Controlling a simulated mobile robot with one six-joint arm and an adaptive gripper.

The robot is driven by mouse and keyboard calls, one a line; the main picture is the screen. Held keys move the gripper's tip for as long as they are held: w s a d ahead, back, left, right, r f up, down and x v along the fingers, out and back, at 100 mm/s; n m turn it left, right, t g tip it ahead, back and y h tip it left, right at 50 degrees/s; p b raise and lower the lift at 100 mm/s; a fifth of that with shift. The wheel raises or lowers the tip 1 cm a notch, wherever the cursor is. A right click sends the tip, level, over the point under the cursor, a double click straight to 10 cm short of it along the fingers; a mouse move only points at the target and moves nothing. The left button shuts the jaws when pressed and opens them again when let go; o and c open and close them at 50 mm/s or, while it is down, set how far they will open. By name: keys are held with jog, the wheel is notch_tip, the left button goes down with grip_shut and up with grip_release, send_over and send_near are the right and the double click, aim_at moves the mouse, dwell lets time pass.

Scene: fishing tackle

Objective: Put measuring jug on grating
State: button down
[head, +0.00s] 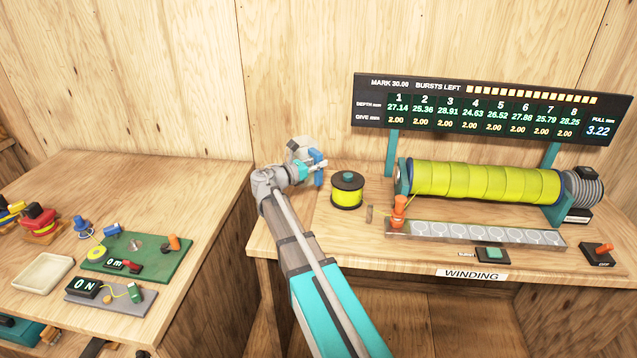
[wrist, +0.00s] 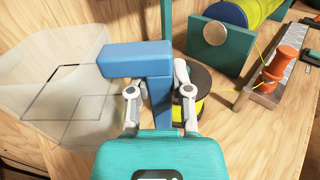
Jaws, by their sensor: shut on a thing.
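The measuring jug (wrist: 45,75) looks like a clear, see-through vessel at the left of the wrist view, with dark lines showing on or through it. A blue handle (wrist: 135,62) stands beside it and appears to belong to it. My gripper (wrist: 160,95) is shut on the blue handle, one finger on each side. In the head view my gripper (head: 312,171) is over the left end of the winding bench, and the clear vessel is hard to make out. A pale strip with a row of round patterns (head: 475,236) lies along the bench; I cannot tell whether it is the grating.
A black-capped yellow spool (head: 347,190) stands just right of my gripper. An orange piece (head: 399,207) stands at the strip's left end. A large yellow winding drum (head: 480,182) is behind it, below the display board (head: 490,108). The left bench (head: 150,180) has free room at its back.

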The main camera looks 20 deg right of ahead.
jog(key=shift+w+d+f+b, duration=0.2)
jog(key=shift+w+f+b, duration=0.45)
jog(key=shift+f, duration=0.2)
jog(key=shift+w+d+f+b, duration=0.15)
jog(key=shift+w+f+b, duration=0.45)
jog(key=shift+f, duration=0.2)
jog(key=shift+w, duration=0.1)
jog(key=shift+w+d+f+b, duration=0.1)
jog(key=shift+w+f+b, duration=0.1)
jog(key=shift+f+b, duration=0.8)
jog(key=shift+w+f+b, duration=0.15)
jog(key=shift+f+b, duration=0.8)
jog(key=shift+f, duration=0.05)
jog(key=c, duration=0.5)
grip_release()
jog(key=shift+f, duration=0.1)
jog(key=shift+c, duration=0.2)
jog(key=shift+r, duration=0.2)
jog(key=v, duration=1.2)
